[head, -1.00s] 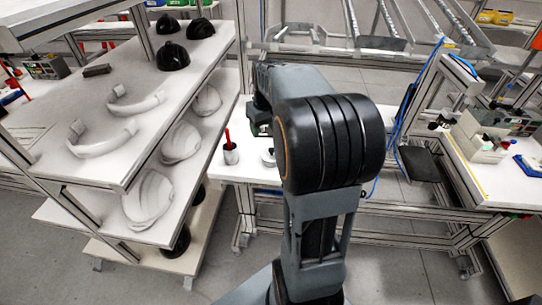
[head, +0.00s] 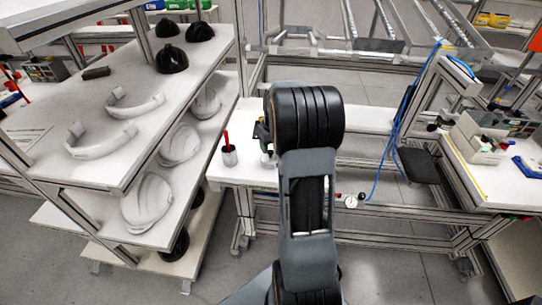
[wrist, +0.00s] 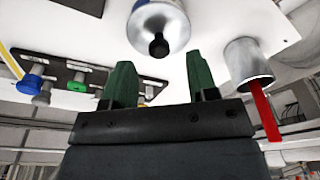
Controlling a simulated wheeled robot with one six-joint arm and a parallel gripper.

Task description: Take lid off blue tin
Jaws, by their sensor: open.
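In the wrist view the tin's silver lid (wrist: 160,22) with a black knob (wrist: 158,46) is at the top centre. Only a sliver of the blue tin (wrist: 139,3) shows past the lid. The lid is on it. My gripper (wrist: 158,72) is open and empty, its two green fingers apart. The knob appears in the gap between the fingertips, just beyond them; I see no contact. In the head view my gripper (head: 262,133) is mostly hidden behind my arm, above the silvery lid (head: 268,159) on the white table.
A metal cup (wrist: 246,62) holding a red stick stands beside the tin; the head view shows it too (head: 229,156). A dark panel (wrist: 62,74) with blue and green knobs lies opposite. A shelf (head: 150,100) with helmet shells stands left.

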